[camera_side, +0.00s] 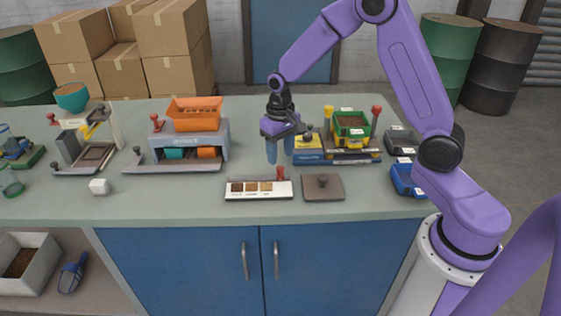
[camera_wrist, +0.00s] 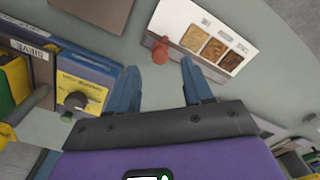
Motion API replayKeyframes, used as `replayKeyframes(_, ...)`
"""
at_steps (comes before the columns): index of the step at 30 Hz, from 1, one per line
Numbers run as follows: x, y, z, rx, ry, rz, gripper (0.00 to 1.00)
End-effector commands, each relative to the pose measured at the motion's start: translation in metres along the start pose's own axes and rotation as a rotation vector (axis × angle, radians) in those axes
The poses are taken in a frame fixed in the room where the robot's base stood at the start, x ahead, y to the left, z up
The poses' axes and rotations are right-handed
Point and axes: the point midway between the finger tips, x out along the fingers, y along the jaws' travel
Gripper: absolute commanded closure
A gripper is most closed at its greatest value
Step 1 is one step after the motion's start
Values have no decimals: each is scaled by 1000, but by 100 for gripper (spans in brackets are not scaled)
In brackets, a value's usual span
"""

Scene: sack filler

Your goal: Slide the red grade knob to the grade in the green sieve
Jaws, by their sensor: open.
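The red grade knob (camera_side: 281,173) stands at the right end of a white grade board (camera_side: 286,190), past the palest of three swatches that run from dark brown to light tan. In the wrist view the knob (camera_wrist: 160,54) sits at the board's edge, just beyond my fingertips. My gripper (camera_side: 279,160) is open and empty, fingers pointing down, above and behind the knob; in the wrist view the fingertips (camera_wrist: 160,66) flank the knob's line without touching it. The green sieve (camera_side: 351,130) sits on the blue and yellow sieve station at right; its contents are too small to tell.
The blue sieve station (camera_side: 310,156) stands close to the right of my gripper. An orange hopper machine (camera_side: 193,139) is at left. The counter (camera_side: 200,205) in front is clear.

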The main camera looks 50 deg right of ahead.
Motion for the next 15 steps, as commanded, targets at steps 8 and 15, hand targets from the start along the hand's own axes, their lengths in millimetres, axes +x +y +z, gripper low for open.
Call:
replayKeyframes(8, 33, 0, 0, 0, -1, 0, 50)
replayKeyframes(15, 38, 0, 0, 0, 1, -1, 50)
